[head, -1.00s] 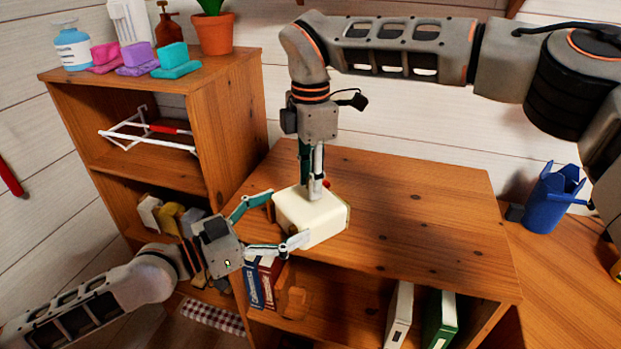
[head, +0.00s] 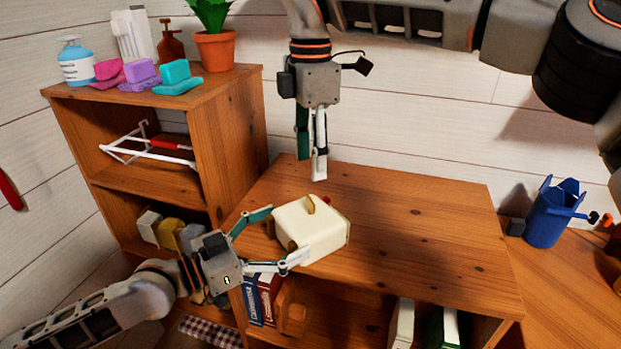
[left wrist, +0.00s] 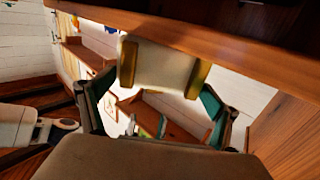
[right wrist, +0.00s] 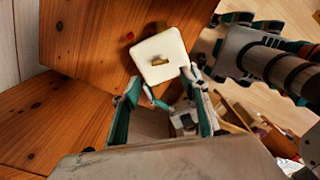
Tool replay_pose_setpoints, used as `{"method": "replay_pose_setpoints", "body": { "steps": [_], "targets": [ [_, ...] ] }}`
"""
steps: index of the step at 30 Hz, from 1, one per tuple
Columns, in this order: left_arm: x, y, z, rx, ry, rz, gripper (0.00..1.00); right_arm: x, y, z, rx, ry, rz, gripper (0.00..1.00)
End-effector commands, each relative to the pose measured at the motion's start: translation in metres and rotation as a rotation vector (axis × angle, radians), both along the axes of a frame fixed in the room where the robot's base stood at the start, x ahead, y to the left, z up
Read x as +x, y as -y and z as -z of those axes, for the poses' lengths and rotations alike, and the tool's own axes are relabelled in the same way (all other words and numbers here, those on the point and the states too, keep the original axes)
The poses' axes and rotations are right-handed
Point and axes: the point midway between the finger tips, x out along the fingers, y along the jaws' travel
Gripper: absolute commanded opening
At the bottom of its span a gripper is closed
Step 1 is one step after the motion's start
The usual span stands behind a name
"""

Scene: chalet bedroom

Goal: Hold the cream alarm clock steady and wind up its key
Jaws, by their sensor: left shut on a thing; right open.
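The cream alarm clock (head: 318,232) stands at the left front edge of the low wooden cabinet top. Its small gold key (head: 311,204) sticks up from the top face. In the right wrist view the clock (right wrist: 172,46) shows from above with the key (right wrist: 160,61) at its middle. My left gripper (head: 288,236) is shut on the clock, one finger on each side. The left wrist view shows the clock (left wrist: 160,66) between these fingers, with gold parts at both sides. My right gripper (head: 314,172) points down above and behind the clock, open, empty and clear of the key.
A taller shelf (head: 228,125) stands at the left, with sponges, bottles and a potted plant (head: 215,48) on top. A blue cup (head: 548,215) stands at the right. Books (head: 262,298) stand below the cabinet top. The cabinet top right of the clock is bare.

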Motion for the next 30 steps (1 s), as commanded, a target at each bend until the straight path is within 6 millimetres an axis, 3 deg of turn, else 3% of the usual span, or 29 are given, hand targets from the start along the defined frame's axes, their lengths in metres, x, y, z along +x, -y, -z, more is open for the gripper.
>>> {"method": "replay_pose_setpoints", "body": {
  "steps": [6,20,21,30],
  "targets": [
    [0.0,0.0,0.0,0.0,0.0,0.0,0.56,0.0,0.0,-0.026,0.0,0.001,0.001,0.44],
    [0.0,0.0,0.0,0.0,0.0,0.0,0.56,0.0,0.0,-0.031,0.001,-0.001,0.0,0.44],
    [0.0,0.0,0.0,0.0,0.0,0.0,0.98,0.0,0.0,-0.031,0.001,-0.001,0.0,0.44],
    [0.0,-0.001,0.0,0.0,0.0,0.0,1.0,0.0,0.0,-0.031,0.001,-0.001,0.0,0.44]
  ]
}}
